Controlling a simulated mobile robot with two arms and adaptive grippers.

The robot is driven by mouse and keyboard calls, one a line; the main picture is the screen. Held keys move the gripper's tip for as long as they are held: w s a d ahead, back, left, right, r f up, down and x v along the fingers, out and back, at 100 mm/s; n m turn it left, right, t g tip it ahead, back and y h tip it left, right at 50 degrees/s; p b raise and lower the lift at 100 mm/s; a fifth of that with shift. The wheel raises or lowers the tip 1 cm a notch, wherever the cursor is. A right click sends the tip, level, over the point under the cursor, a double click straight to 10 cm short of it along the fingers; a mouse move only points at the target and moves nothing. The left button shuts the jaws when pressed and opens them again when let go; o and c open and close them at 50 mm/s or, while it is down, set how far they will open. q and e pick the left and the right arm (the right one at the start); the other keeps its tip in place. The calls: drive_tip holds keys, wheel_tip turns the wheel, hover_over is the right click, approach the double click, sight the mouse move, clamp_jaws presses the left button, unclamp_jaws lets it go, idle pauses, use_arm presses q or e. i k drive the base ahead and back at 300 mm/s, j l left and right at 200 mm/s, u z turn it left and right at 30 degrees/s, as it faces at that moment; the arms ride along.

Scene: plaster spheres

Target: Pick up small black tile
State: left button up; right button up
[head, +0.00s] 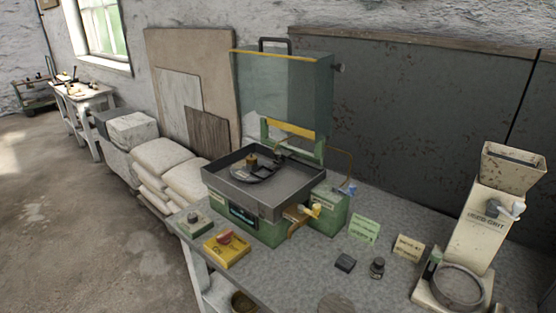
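A small dark, nearly black block with a flat top (345,262) lies on the grey workbench (300,270), right of and in front of the green machine. It looks like the small black tile, but it is too small to be sure. Neither of my grippers shows in the head view.
A small dark jar (377,268) stands just right of the block. Label cards (364,229) stand behind it. The green machine with a tray (262,206) is at left, and a yellow box (227,250) is at the front left. A beige dispenser (475,225) stands at right.

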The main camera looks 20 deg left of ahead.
sight(345, 263)
drive_tip(key=i+j+z, duration=0.1)
drive_tip(key=j+z, duration=0.45)
drive_tip(key=z, duration=0.15)
drive_tip(key=i, duration=0.05)
